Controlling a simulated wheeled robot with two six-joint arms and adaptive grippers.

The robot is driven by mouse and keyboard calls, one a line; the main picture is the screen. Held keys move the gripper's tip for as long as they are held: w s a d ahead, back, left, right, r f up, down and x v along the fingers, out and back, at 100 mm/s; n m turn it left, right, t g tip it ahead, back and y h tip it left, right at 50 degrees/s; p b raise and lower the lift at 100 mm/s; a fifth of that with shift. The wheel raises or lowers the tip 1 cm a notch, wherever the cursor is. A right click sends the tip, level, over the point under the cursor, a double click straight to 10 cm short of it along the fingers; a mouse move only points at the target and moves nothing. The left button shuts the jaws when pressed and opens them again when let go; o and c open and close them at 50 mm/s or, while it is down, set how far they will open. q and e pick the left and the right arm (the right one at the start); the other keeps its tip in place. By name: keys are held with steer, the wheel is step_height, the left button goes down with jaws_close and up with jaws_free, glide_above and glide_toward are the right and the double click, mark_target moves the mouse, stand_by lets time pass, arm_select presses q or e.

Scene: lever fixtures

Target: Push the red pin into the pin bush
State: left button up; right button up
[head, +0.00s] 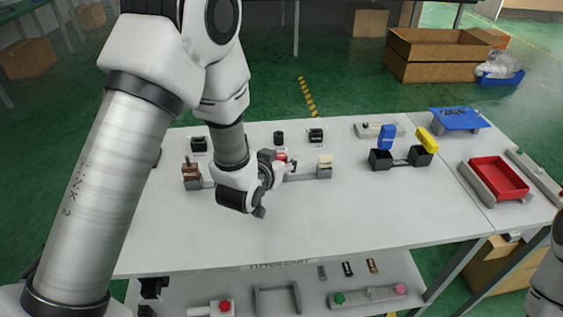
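My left arm reaches down over the white table, and its gripper (284,168) is at the middle of a lever fixture, low over the tabletop. A small red part (282,157), which may be the red pin, shows right at the gripper. The gripper's wrist hides much of this spot, so I cannot tell whether the fingers touch or hold it. The fixture's grey bar (305,178) runs between a brown-topped block (191,174) and a cream-topped block (325,167). I cannot make out the pin bush. My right gripper is out of view.
A black fixture with blue and yellow levers (401,158) stands to the right. Farther right are a red tray (497,179) and a blue-topped fixture (459,119). Small black blocks (316,135) stand behind. The table's front (350,232) is clear.

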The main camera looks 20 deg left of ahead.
arm_select(q)
jaws_close()
